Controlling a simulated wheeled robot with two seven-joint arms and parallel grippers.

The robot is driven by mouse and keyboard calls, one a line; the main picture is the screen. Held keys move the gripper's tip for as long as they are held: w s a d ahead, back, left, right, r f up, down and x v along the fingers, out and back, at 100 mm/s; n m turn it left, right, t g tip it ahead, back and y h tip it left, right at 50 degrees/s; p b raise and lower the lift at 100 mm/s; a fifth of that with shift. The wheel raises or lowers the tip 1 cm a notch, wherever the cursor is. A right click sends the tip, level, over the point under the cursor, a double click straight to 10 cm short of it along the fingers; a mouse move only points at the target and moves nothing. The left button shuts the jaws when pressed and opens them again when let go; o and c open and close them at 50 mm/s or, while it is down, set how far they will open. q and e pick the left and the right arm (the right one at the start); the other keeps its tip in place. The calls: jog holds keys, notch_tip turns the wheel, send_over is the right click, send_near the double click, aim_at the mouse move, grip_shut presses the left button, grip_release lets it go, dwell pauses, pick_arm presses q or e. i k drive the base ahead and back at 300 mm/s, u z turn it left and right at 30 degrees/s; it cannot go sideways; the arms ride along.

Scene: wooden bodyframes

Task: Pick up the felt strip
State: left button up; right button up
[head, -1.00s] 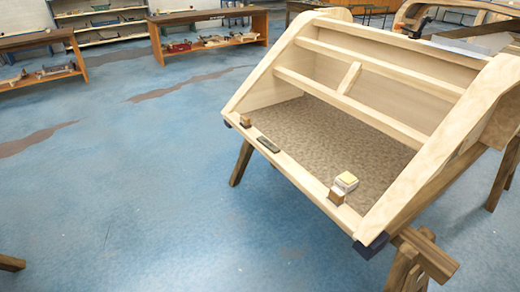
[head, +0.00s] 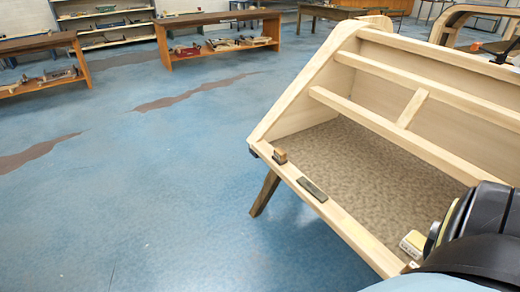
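A short, flat dark grey strip, which looks like the felt strip (head: 312,189), lies on the front rail of the wooden bodyframe (head: 352,232). It lies along the rail, and nothing touches it. A black rounded part of my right arm fills the lower right corner and covers the right end of the frame. No gripper fingers show on it. My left gripper is out of view.
A small wooden block (head: 280,156) sits on the rail left of the strip. A pale yellow-and-white block (head: 412,243) is partly hidden by my arm. A brown mat (head: 365,165) lines the frame's floor. Blue floor is open at left.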

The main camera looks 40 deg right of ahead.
aim_at(314, 190)
jog(key=z, duration=0.4)
jog(key=i, duration=1.15)
jog(key=z, duration=1.1)
jog(key=i, duration=0.2)
jog(key=z, duration=0.15)
